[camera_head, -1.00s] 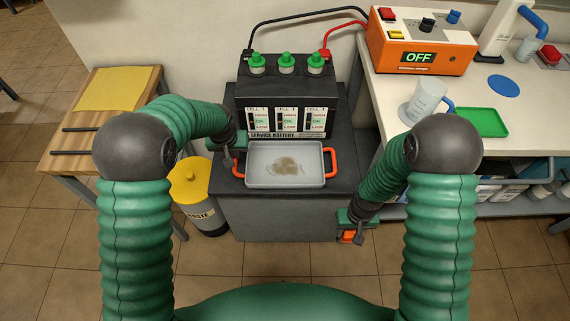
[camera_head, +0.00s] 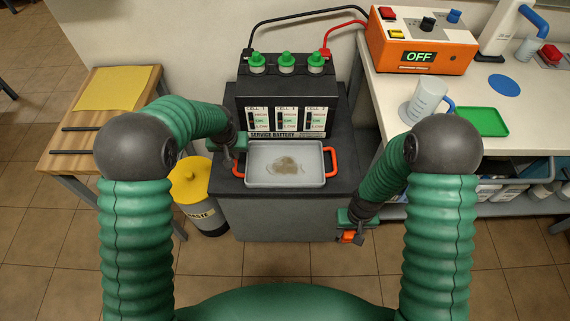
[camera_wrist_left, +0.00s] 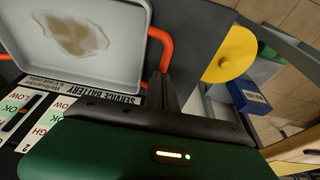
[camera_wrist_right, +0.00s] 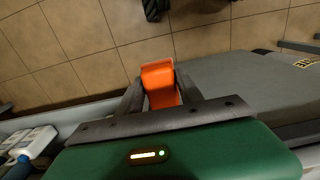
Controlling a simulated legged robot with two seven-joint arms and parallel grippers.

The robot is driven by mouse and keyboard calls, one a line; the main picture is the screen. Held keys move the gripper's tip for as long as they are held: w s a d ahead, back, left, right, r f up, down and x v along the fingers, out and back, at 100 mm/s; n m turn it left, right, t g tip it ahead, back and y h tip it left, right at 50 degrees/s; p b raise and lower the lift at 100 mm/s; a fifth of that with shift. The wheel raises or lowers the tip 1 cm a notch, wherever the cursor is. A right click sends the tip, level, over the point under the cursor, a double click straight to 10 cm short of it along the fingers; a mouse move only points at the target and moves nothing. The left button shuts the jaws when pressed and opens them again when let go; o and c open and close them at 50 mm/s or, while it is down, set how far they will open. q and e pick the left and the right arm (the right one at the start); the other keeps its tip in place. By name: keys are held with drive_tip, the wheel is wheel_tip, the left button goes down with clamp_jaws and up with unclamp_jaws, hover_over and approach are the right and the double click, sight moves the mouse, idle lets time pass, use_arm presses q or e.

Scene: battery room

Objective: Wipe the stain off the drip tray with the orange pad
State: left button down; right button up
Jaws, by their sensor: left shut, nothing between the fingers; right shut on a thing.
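The grey drip tray (camera_head: 312,176) with red handles sits on the dark ledge in front of the battery. A brown stain (camera_head: 287,165) lies in the middle of its floor and also shows in the left wrist view (camera_wrist_left: 75,34). My left gripper (camera_head: 228,163) is shut and empty at the tray's left handle (camera_head: 238,164); the left wrist view shows its fingertips (camera_wrist_left: 161,80) close to that handle, contact unclear. My right gripper (camera_head: 355,236) is shut on the orange pad (camera_wrist_right: 161,84), low in front of the ledge's right side, below and right of the tray.
The service battery (camera_head: 287,105) with green caps stands behind the tray. A yellow-lidded waste bin (camera_head: 190,180) stands left of the ledge. A wooden table (camera_head: 70,135) is at the left. The white bench (camera_head: 460,85) at the right carries an orange charger (camera_head: 420,45) and a jug (camera_head: 427,98).

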drive_tip(key=shift+f, duration=0.2)
idle(0.3)
drive_tip(key=shift+w+a+r, duration=0.1)
drive_tip(key=shift+w+r, duration=0.15)
drive_tip(key=w+r+m, duration=0.2)
drive_tip(key=w+r, duration=0.4)
drive_tip(key=r, duration=0.2)
wheel_tip(320, 180, up, 7)
drive_tip(key=n, duration=0.2)
hover_over(306, 166)
drive_tip(key=shift+f, duration=2.7)
drive_tip(key=shift+a+f, duration=0.1)
drive_tip(key=shift+f, duration=0.8)
